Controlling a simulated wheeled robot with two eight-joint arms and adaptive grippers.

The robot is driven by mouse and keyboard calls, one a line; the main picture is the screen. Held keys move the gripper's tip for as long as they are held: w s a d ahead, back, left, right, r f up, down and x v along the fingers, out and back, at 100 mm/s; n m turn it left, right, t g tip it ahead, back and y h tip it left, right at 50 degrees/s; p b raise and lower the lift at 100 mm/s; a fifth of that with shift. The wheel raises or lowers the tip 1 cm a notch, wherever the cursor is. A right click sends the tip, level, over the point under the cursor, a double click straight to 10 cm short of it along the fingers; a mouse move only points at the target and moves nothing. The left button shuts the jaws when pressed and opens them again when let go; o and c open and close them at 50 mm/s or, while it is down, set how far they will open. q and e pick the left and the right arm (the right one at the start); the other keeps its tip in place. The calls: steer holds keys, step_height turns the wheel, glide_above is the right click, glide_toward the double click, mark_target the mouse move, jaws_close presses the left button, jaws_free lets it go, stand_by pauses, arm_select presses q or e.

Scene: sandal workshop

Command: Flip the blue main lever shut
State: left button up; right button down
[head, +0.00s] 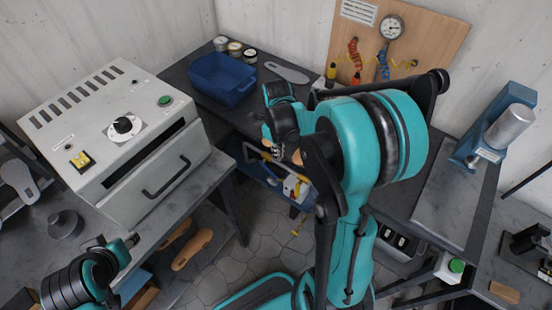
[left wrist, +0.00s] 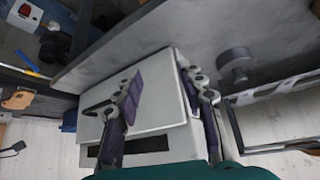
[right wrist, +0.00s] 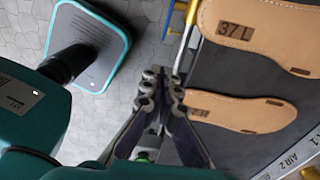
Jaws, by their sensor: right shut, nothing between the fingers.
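A small blue lever (head: 383,66) shows on the wooden wall board, below the round gauge and right of the orange coiled hose. It is small, and I cannot tell its exact angle. My right arm fills the middle of the head view; its gripper is hard to make out there. In the right wrist view my right gripper (right wrist: 162,76) is shut and empty, with pale sandal soles beyond it to the right; the lever does not show there. My left gripper (left wrist: 160,72) is open and empty in front of the pale oven, far from the board.
The pale oven (head: 118,135) stands on the left bench. A blue bin (head: 222,79) and several tins are on the back bench. A blue press (head: 495,125) stands at the right. The tan soles (right wrist: 240,110) lie near my right gripper.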

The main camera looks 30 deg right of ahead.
steer(key=b, duration=0.4)
glide_above(274, 176)
steer(key=s, duration=0.2)
step_height(274, 176, down, 9)
steer(key=shift+w+d+f, duration=0.1)
steer(key=shift+w+f, duration=0.7)
steer(key=shift+f, duration=0.2)
steer(key=shift+w+f+b, duration=0.3)
steer(key=shift+f+b, duration=0.05)
steer(key=shift+b, duration=0.05)
